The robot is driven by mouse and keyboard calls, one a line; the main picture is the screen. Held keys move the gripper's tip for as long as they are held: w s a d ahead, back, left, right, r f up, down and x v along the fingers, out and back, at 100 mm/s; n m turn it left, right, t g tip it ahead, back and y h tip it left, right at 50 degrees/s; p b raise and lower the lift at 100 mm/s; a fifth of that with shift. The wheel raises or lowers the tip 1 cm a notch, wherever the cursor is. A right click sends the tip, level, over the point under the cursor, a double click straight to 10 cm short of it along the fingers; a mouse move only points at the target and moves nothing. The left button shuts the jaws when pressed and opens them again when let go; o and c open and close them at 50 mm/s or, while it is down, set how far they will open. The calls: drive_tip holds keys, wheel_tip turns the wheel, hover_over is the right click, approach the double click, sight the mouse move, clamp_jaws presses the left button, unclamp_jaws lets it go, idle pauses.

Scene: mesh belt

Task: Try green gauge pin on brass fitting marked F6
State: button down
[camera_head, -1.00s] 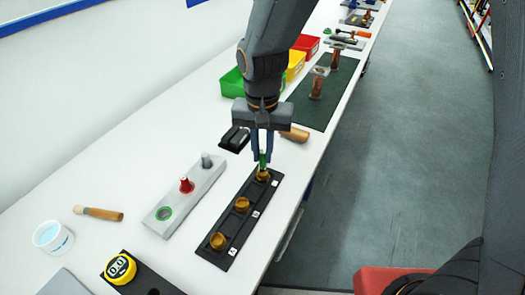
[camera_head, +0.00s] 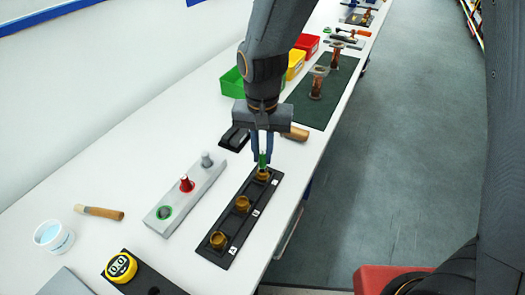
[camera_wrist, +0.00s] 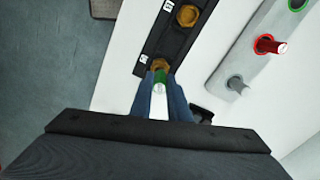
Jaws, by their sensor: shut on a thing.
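My gripper (camera_head: 262,156) is shut on the green gauge pin (camera_head: 262,160), which points down at the far fitting of the black strip (camera_head: 228,254). The pin also shows between the blue fingers in the wrist view (camera_wrist: 159,80). That far brass fitting (camera_head: 262,174) is right under the pin; I cannot tell whether the pin's tip is inside it. Two more brass fittings, the middle one (camera_head: 242,204) and the near one (camera_head: 218,240), sit on the strip. White labels (camera_head: 256,213) lie beside the fittings, but their marks are too small to read.
A grey pin block (camera_head: 160,228) left of the strip holds a red pin (camera_head: 187,184), a grey pin (camera_head: 206,160) and an empty green-ringed place (camera_head: 165,212). A black object (camera_head: 234,138) and a wooden handle (camera_head: 296,133) lie close to my gripper.

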drive_tip(key=shift+f, duration=0.55)
drive_tip(key=shift+r, duration=0.2)
idle(0.7)
drive_tip(key=shift+r+p, duration=0.35)
drive_tip(key=shift+r, duration=0.25)
drive_tip(key=shift+p, duration=0.9)
idle(1.3)
drive_tip(key=shift+f+b, duration=0.4)
drive_tip(key=shift+f, duration=0.4)
idle(0.4)
drive_tip(key=shift+r+p, duration=0.75)
idle(0.8)
drive_tip(key=shift+r+p, duration=0.45)
drive_tip(key=shift+r, duration=2.55)
